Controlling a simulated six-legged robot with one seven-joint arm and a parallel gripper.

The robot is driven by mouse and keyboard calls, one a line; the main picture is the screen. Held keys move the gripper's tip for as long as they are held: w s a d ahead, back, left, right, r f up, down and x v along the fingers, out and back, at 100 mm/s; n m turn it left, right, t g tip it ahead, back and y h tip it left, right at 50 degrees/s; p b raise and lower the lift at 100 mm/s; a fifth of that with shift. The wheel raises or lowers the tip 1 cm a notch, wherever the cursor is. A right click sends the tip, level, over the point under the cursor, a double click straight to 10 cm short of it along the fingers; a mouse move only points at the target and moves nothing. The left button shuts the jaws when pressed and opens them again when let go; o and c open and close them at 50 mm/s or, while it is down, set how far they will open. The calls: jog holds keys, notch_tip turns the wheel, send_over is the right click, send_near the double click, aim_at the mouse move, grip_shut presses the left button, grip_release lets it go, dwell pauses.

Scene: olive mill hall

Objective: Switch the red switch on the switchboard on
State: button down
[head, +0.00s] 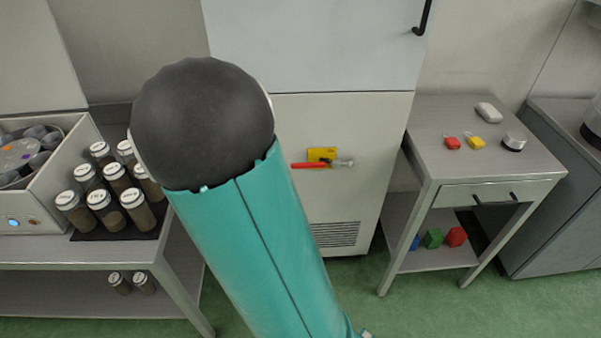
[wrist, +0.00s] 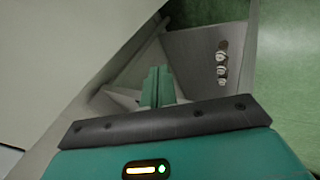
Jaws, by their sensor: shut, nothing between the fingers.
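A red bar-shaped handle (head: 310,165) lies horizontal across a yellow plate (head: 322,154) on the front of a pale cabinet (head: 370,125) in the head view. It looks like the red switch, with a small grey piece at its right end. I cannot read any on or off mark. My gripper (wrist: 157,84) shows in the wrist view with its green fingers together and nothing between them. It points down toward a low shelf and is apart from the handle. In the head view my arm hides the gripper and part of the cabinet.
A left bench (head: 60,252) holds several jars (head: 110,195) and an open box (head: 85,150). Jars on a shelf also show in the wrist view (wrist: 221,57). A right side table (head: 470,165) holds red and yellow padlocks. Green floor (head: 420,305) is clear in front.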

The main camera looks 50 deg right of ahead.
jog(key=s+d+f+n+t+h, duration=0.1)
jog(key=s+d+f+n+h, duration=0.1)
jog(key=d+n, duration=0.4)
jog(key=s+d+f+n+t+h, duration=0.1)
jog(key=s+d+f+n+h, duration=0.1)
jog(key=d+n, duration=0.5)
jog(key=s+d+f+n+t+h, duration=0.1)
jog(key=s+d+f+n+h, duration=0.2)
jog(key=d, duration=0.6)
notch_tip(320, 180, down, 2)
jog(key=s+n, duration=0.1)
jog(key=n, duration=0.2)
jog(key=shift+d+f+n+t, duration=0.15)
jog(key=shift+d+n+t, duration=0.15)
jog(key=shift+n, duration=0.1)
jog(key=w+d, duration=0.6)
jog(key=d, duration=0.1)
jog(key=shift+r, duration=0.35)
